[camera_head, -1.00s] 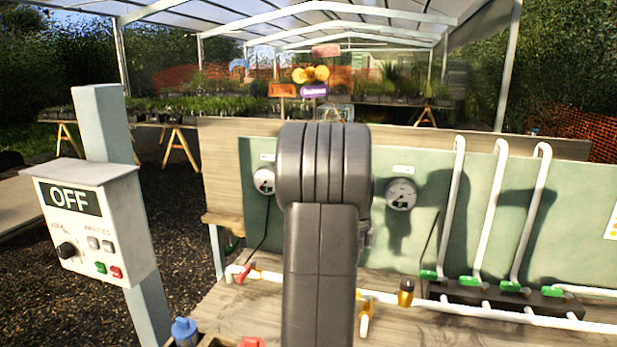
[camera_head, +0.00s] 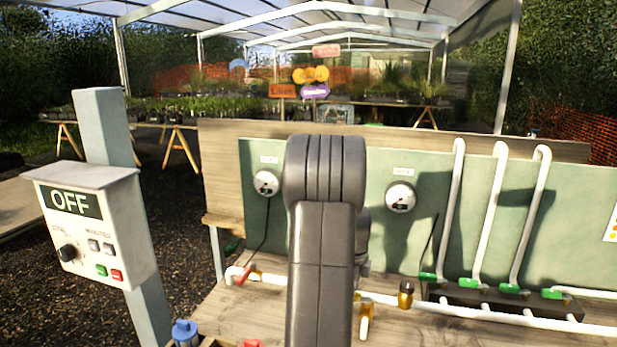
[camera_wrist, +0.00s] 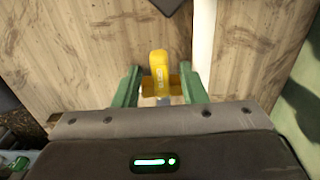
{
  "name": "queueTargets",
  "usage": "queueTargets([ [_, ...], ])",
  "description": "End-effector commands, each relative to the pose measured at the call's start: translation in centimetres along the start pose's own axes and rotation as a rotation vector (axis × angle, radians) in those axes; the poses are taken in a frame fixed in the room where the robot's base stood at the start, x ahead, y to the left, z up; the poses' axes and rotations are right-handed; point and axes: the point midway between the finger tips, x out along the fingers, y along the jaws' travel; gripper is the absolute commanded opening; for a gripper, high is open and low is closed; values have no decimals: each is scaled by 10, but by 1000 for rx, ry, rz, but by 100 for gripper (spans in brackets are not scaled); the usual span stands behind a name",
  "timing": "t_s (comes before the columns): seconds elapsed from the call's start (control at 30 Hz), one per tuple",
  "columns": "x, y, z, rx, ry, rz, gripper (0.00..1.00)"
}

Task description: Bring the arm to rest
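My gripper (camera_wrist: 158,86) shows in the wrist view. Its two green fingers stand apart, one on each side of a yellow fitting (camera_wrist: 157,66), with a narrow gap visible on both sides. I cannot tell how far below the fingertips the fitting lies. In the head view my dark grey arm stands upright in the middle and hides my gripper.
The wooden bench (camera_head: 250,305) carries a white pipe (camera_head: 470,312) with a red-handled valve (camera_head: 243,275) and a yellow-handled one (camera_head: 366,320). Two gauges (camera_head: 400,197) hang on the green panel. Upright white tubes (camera_head: 490,215) stand right. A control box (camera_head: 95,225) reading OFF stands left.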

Motion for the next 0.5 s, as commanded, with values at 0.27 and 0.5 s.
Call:
queueTargets([
  [0.27, -4, 8, 0, -177, 0, -4, 38],
  [0.5, -4, 10, -1, -221, 0, -4, 38],
])
